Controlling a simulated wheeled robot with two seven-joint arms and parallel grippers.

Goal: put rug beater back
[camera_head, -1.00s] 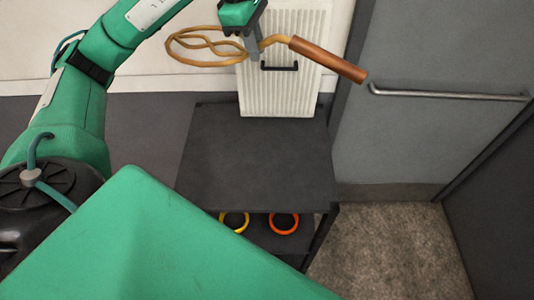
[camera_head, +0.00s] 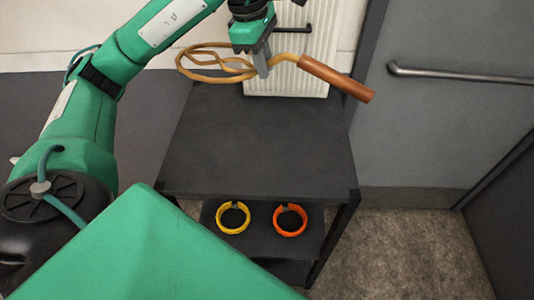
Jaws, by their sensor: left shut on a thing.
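The rug beater has a looped cane head (camera_head: 205,62) and a brown wooden handle (camera_head: 338,78) pointing right. My left gripper (camera_head: 262,68) points down and is shut on the rug beater at its neck, between head and handle. The beater is held in front of the white ribbed panel (camera_head: 290,83), over the back part of the dark table (camera_head: 255,145); its exact height above the top is hard to tell. My right gripper is out of view.
The table top is bare. A lower shelf (camera_head: 262,250) carries a yellow ring (camera_head: 222,222) and an orange ring (camera_head: 279,224). A black hook (camera_head: 307,29) sticks out from the panel. A grey door with a metal bar (camera_head: 460,77) stands at the right.

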